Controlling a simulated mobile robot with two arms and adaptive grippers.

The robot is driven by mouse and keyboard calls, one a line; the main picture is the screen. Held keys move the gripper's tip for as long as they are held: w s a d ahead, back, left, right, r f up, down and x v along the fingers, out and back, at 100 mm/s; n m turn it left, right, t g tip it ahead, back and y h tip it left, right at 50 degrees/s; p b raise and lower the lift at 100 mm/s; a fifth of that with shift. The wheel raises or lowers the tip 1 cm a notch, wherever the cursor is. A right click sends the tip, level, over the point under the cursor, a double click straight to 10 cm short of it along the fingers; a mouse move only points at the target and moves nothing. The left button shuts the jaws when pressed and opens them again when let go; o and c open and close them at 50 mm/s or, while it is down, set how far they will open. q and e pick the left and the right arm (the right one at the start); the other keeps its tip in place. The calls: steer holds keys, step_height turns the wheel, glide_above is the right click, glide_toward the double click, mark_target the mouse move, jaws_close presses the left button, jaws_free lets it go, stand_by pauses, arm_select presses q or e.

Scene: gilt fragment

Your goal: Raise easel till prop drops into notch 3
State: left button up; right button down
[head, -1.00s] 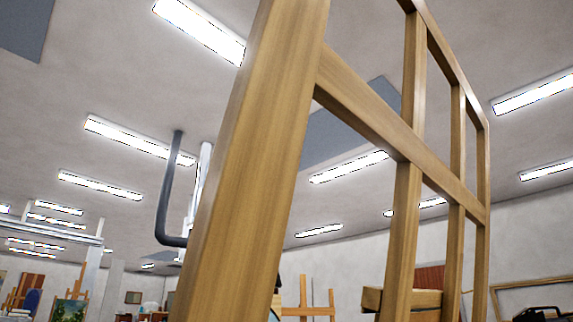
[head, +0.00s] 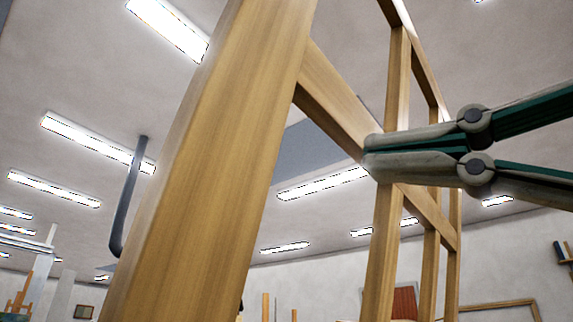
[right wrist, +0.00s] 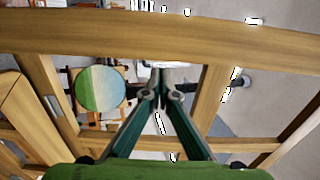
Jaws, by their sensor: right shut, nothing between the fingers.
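The wooden easel (head: 215,150) fills the middle of the head view, with a thick post nearest me and thinner posts and rails behind. My right gripper (head: 368,157) comes in from the right, its fingers shut and empty, in front of a slanting rail and an upright. In the right wrist view the fingertips (right wrist: 160,68) lie at the lower edge of a broad wooden beam (right wrist: 160,40); whether they touch it I cannot tell. I cannot pick out the prop or its notches. My left gripper is not in view.
A round green and blue painting (right wrist: 100,88) shows beyond the wooden bars in the right wrist view. A dark bent pipe (head: 131,195) hangs at the left of the head view. An empty wooden frame (head: 500,308) stands low at the right.

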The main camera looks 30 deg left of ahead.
mark_target(259, 169)
steer(key=p+x, duration=0.3)
steer(key=x, duration=0.5)
steer(key=shift+a+r, duration=0.2)
steer(key=shift+a, duration=0.05)
steer(key=shift+w+a+p, duration=0.2)
steer(key=shift+a+p, duration=0.25)
steer(key=shift+a, duration=0.2)
